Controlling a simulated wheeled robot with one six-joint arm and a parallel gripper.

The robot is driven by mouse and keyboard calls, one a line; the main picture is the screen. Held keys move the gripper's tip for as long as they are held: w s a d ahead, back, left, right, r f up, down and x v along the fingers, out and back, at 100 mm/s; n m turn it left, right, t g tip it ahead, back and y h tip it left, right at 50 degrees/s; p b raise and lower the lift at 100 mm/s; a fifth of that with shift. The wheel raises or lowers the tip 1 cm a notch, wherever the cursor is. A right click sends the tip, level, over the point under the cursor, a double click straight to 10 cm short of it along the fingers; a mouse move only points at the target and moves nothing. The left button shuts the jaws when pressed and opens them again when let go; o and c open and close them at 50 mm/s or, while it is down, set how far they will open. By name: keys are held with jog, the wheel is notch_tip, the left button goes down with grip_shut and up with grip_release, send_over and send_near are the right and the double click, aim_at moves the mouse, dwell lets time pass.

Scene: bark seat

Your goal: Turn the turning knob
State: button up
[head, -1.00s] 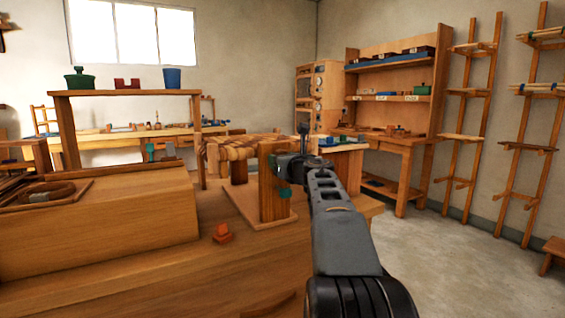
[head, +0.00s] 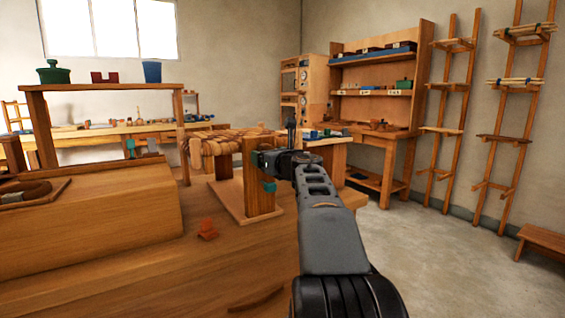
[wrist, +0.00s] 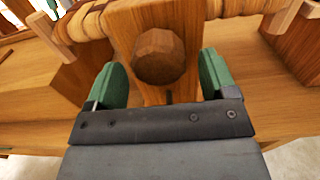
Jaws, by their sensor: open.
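The turning knob (wrist: 160,55) is a brown faceted wooden knob on the face of an upright wooden post (wrist: 180,15) in the wrist view. My gripper (wrist: 161,64) is open, with one green finger on each side of the knob. Gaps show between the knob and both fingers, and nothing is held. In the head view, my gripper (head: 263,173) is at the right side of the post (head: 262,200), its teal fingers overlapping the post's edge. I cannot make out the knob there.
The post stands on a flat wooden base on the bench (head: 180,270). A woven bark seat (head: 225,145) is behind it. A small orange block (head: 207,229) lies in front. A wooden box (head: 100,215) stands at left. Open floor (head: 440,260) lies to the right.

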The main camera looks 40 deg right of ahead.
jog(key=s+a+p, duration=0.1)
jog(key=s, duration=1.1)
jog(key=shift+a, duration=0.35)
jog(key=shift+r, duration=0.1)
